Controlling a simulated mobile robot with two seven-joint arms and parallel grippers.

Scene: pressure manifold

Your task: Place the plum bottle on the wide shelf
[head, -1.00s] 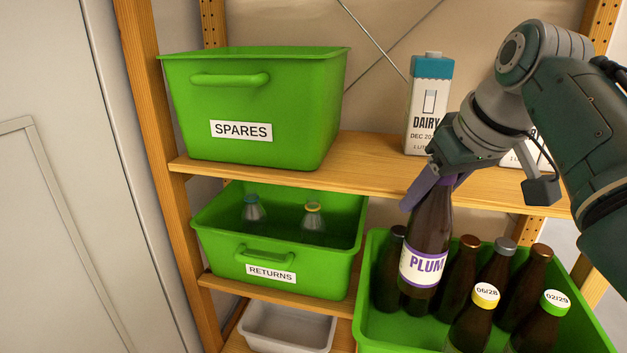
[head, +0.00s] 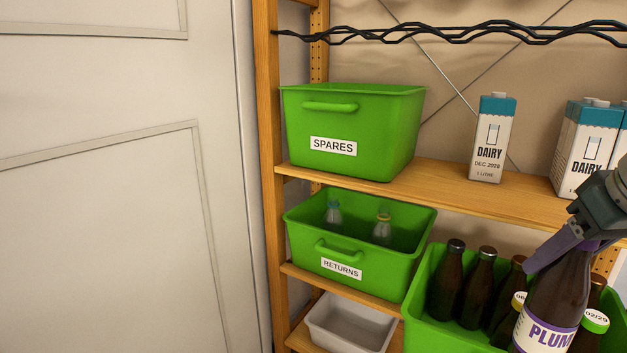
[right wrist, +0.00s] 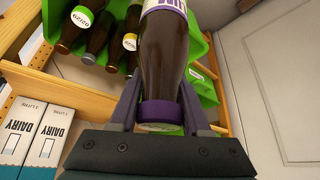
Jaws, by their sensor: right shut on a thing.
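The plum bottle (head: 556,298) is dark brown with a purple and white label and stands upright in my right gripper (head: 570,247), at the lower right of the head view. In the right wrist view the gripper's fingers (right wrist: 160,112) are shut around the purple-capped neck of the bottle (right wrist: 163,50). The wooden shelf (head: 450,190) holding the green SPARES bin (head: 350,125) and dairy cartons (head: 491,140) runs behind and above it. My left gripper is not in view.
A green crate (head: 425,335) of several brown bottles stands below the shelf at right. A green RETURNS bin (head: 310,252) with two clear bottles and a grey tray (head: 345,335) sit on lower shelves. A wavy black rack (head: 450,35) crosses above. Bare shelf lies between SPARES and the first carton.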

